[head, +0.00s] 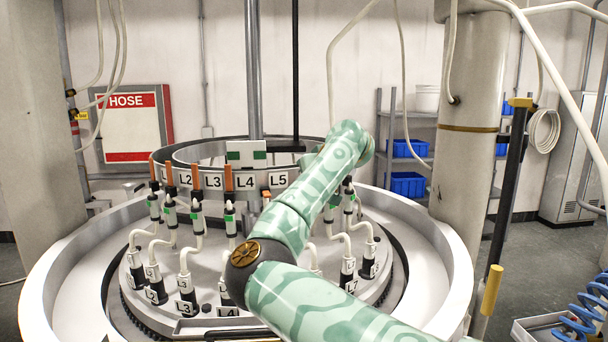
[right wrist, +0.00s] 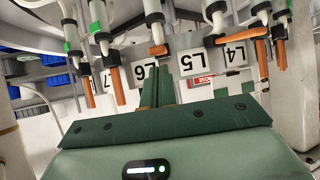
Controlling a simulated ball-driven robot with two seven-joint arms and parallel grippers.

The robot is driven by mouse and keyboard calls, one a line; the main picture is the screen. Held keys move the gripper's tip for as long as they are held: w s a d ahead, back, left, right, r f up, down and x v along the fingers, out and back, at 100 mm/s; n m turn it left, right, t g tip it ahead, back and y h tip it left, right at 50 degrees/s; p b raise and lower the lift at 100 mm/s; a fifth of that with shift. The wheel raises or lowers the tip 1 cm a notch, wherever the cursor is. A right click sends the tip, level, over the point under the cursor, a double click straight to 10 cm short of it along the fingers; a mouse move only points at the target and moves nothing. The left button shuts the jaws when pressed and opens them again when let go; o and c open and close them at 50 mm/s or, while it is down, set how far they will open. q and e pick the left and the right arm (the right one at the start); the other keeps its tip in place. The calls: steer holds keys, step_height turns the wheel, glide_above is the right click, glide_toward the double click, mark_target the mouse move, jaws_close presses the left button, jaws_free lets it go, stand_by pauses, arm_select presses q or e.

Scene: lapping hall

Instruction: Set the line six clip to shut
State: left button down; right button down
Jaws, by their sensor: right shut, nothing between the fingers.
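In the right wrist view, which is upside down, the L6 plate (right wrist: 145,73) hangs near the middle. Beside it is the line six clip (right wrist: 158,50), whose orange lever lies crosswise to its hose fitting. My right gripper (right wrist: 158,74) is shut and empty, its green fingers just below that lever in the picture. I cannot tell whether they touch it. The L5 clip (right wrist: 208,40) also has its lever crosswise. The L4 clip (right wrist: 262,58) and the L7 clip (right wrist: 118,86) have levers along their fittings. In the head view my right arm hides the line six clip and the gripper.
The round machine (head: 448,262) fills the middle, with several upright hoses and clips in a ring close together. Pillars stand on both sides. A yellow-handled post (head: 507,190) and a blue coiled hose (head: 585,312) are at right. Shelves with blue bins (head: 407,184) stand behind.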

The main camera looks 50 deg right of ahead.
steer(key=shift+s+a+f+t+b, duration=0.1)
steer(key=shift+f+t+b, duration=0.2)
steer(key=shift+f+b, duration=0.15)
steer(key=shift+a, duration=0.15)
steer(key=shift+s+a+t+h+b, duration=0.15)
steer(key=shift+t+h+b, duration=0.15)
steer(key=shift+b, duration=0.3)
arm_select(q)
step_height(320, 180, down, 3)
steer(key=shift+s+d+f, duration=0.1)
steer(key=shift+s+d, duration=0.05)
arm_select(e)
steer(key=shift+r, duration=0.1)
